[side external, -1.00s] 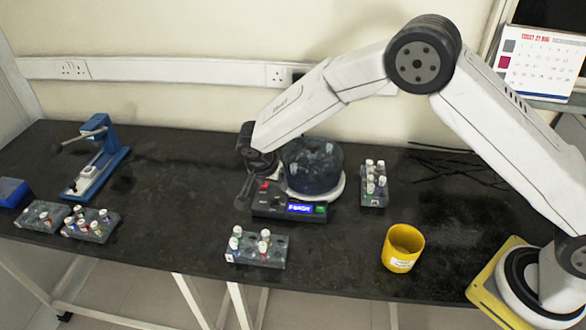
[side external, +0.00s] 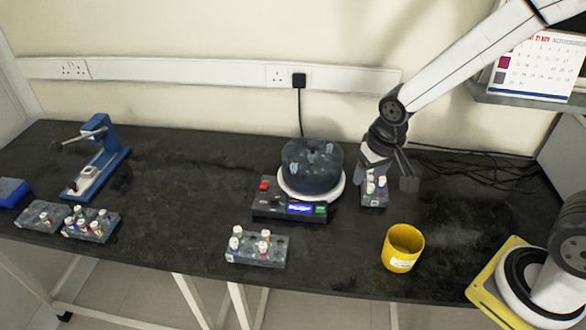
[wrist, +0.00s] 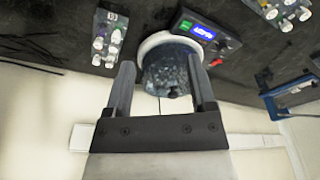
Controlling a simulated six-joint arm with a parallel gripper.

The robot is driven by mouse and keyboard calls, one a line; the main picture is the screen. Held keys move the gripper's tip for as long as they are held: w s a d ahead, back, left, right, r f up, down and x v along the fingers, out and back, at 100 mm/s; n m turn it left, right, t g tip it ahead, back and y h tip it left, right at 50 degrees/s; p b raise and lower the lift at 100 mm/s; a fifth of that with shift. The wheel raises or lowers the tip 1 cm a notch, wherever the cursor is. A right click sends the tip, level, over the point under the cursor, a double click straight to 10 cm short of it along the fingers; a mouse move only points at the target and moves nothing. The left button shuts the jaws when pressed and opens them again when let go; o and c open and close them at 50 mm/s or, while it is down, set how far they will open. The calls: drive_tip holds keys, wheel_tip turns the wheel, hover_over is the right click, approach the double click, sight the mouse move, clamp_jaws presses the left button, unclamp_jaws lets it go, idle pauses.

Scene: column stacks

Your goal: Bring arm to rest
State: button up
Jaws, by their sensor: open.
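My gripper (side external: 391,174) is open and empty. The rack of capped tubes shows at the upper left of the wrist view (wrist: 108,42).
A yellow cup (side external: 403,248) stands near the front edge. A rack with several tubes (side external: 257,249) lies left of it. More racks (side external: 91,224) and a blue stand (side external: 95,168) are at the left. Loose black cables (side external: 478,160) lie at the back right. The table's middle left is clear.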

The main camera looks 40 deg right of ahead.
drive_tip(key=s+d+n, duration=0.2)
drive_tip(key=s, duration=0.4)
drive_tip(key=shift+s+r, duration=0.2)
drive_tip(key=shift+s, duration=0.05)
idle(0.6)
